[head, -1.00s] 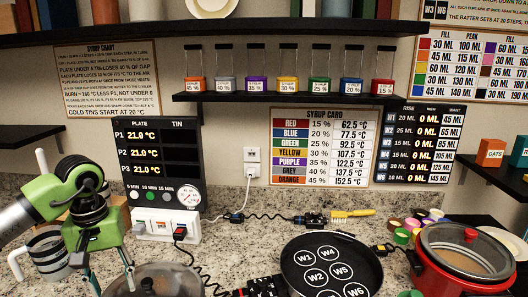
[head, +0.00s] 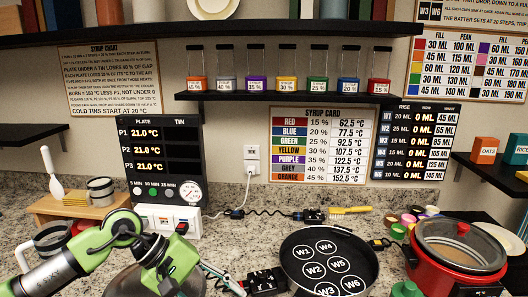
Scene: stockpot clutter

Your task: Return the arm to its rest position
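My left arm comes in from the lower left, green and dark grey. Its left gripper (head: 205,283) is low in front, over a metal pot or lid (head: 128,281) that it partly covers. A thin finger points right and down towards a black socket block (head: 264,281). The other fingertip is not clear, so I cannot tell how far the gripper is open. I see nothing held in it. My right arm and gripper are not in view.
A black pan (head: 330,250) with marked circles sits right of the gripper. A red cooker (head: 458,257) stands at far right. A panel (head: 160,160) with dials stands behind the arm. A wooden stand (head: 75,206) holds a jar (head: 101,191). Cables cross the counter.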

